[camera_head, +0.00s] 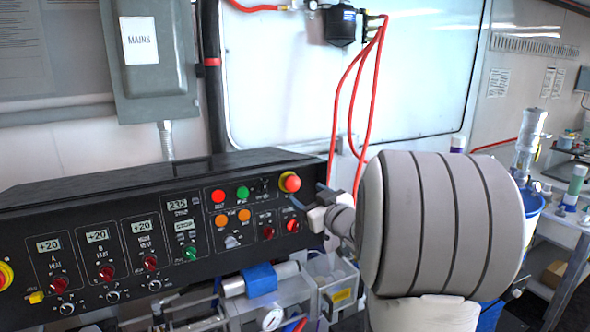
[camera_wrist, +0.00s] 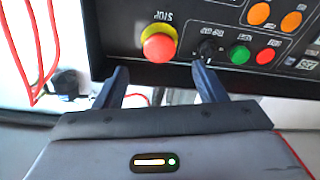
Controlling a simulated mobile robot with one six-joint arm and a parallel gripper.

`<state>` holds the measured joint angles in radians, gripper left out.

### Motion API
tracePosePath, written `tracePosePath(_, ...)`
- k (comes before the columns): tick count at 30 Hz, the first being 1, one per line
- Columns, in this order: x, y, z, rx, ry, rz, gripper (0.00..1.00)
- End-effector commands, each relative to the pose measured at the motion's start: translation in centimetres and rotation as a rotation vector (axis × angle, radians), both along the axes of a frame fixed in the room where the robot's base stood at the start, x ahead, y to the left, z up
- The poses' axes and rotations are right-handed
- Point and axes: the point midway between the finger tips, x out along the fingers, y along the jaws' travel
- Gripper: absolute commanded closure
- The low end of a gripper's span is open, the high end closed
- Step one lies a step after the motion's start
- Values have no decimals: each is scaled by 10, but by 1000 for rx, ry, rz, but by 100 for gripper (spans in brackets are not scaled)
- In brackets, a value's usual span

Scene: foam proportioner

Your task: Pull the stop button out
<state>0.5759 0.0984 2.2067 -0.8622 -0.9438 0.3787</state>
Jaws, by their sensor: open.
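The stop button (camera_head: 290,182) is a red mushroom knob at the upper right end of the black control panel (camera_head: 100,190). In the wrist view the stop button (camera_wrist: 159,47) shows its yellow collar, with the word STOP beside it. My gripper (camera_head: 309,195) is open and empty, just right of and slightly below the button in the head view. In the wrist view the two dark blue fingers of my gripper (camera_wrist: 159,72) point at the panel. The button appears between their lines, just beyond the tips, with no visible contact.
A black knob (camera_wrist: 208,49) and a green button (camera_wrist: 239,55) sit beside the stop button in the wrist view. Red hoses (camera_head: 352,95) hang behind my gripper. A clear bin (camera_head: 338,285) stands below the panel's right end.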

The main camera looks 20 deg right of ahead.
Motion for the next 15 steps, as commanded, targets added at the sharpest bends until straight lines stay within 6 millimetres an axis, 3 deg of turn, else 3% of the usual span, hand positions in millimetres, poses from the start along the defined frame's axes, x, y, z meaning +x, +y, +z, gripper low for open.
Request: tracePosePath(15,68,3,1,-1,-1,-3,36)
